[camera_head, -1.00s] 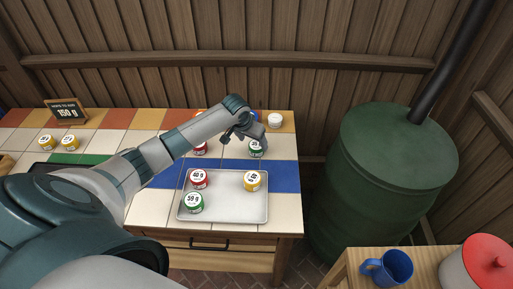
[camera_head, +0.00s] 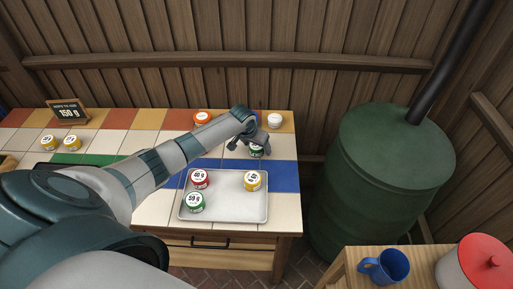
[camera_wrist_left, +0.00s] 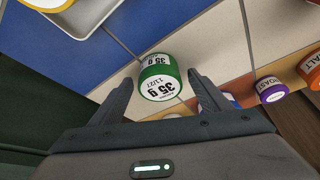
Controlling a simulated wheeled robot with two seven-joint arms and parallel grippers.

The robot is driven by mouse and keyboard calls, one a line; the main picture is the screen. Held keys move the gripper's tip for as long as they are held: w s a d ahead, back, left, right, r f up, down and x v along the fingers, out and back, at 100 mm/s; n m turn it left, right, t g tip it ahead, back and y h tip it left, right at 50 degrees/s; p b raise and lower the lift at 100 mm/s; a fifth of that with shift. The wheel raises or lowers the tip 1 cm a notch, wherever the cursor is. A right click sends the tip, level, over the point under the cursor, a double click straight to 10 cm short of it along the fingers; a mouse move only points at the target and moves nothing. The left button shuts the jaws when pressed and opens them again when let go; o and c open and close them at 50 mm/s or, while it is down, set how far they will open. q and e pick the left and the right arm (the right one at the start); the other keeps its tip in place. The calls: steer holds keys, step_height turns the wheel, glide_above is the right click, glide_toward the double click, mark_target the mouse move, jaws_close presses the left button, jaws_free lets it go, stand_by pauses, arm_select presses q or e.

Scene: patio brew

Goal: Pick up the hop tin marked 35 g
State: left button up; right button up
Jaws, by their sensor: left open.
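My right gripper is not in view.
The tray holds a red tin (camera_head: 200,179), a green tin marked 59 g (camera_head: 196,203) and a yellow tin (camera_head: 252,181). An orange tin (camera_head: 202,118) and a white-lidded tin (camera_head: 275,120) stand at the back. A green barrel (camera_head: 395,165) stands right of the counter.

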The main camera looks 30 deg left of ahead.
arm_select(q)
steer(key=shift+f, duration=0.1)
stand_by(0.4)
steer(key=c, duration=1.2)
steer(key=shift+o, duration=0.2)
steer(key=shift+r+b, duration=0.4)
steer(key=shift+r, duration=0.55)
step_height(320, 180, up, 2)
steer(key=shift+s+d+r+b, duration=0.1)
steer(key=shift+d+r+b, duration=0.05)
steer(key=shift+b, duration=0.3)
steer(key=s+d+r+b, duration=0.2)
steer(key=s+d+r, duration=0.4)
steer(key=d, duration=0.3)
steer(key=shift+s+r, duration=0.35)
steer(key=shift+r, duration=0.1)
